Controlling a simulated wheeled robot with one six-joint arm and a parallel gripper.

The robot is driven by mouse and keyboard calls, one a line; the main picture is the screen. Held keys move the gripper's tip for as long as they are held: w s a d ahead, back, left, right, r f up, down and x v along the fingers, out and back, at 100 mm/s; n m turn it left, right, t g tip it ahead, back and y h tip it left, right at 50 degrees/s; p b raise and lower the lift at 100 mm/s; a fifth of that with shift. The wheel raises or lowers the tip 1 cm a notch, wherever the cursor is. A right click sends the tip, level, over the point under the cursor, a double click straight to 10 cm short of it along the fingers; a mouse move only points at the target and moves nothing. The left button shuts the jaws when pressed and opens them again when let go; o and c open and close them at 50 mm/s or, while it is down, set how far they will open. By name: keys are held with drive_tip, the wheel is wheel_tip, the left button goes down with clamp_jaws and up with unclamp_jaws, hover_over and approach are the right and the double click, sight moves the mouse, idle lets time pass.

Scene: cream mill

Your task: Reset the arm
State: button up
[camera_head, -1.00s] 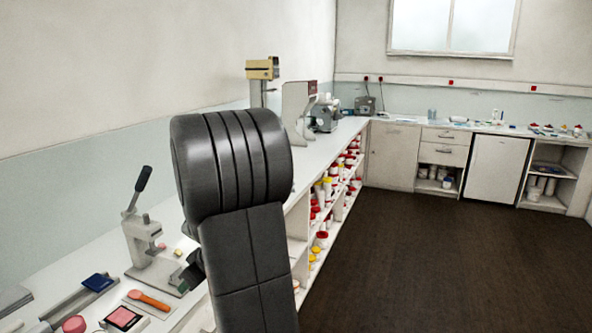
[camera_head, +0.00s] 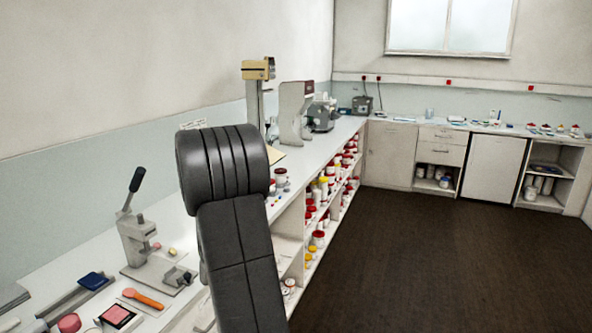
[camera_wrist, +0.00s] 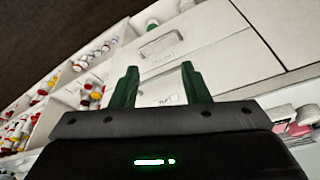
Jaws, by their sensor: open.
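My gripper (camera_wrist: 160,88) shows in the wrist view as two green fingers standing apart with nothing between them. Behind the fingers are white drawer and cabinet fronts, seen tilted. In the head view my dark arm rises in front of the left counter, and the gripper's fingers are hidden there.
The left counter (camera_head: 90,250) holds a lever press (camera_head: 140,240), an orange-handled tool (camera_head: 143,298), a pink pan (camera_head: 116,315) and, farther back, machines (camera_head: 297,112). Shelves below hold several red- and yellow-lidded jars (camera_head: 318,238). The dark floor (camera_head: 430,265) on the right is clear.

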drive_tip(key=shift+d+f+m, duration=0.3)
drive_tip(key=shift+d+f, duration=0.05)
drive_tip(key=shift+d, duration=0.2)
drive_tip(key=shift+w+r, duration=0.1)
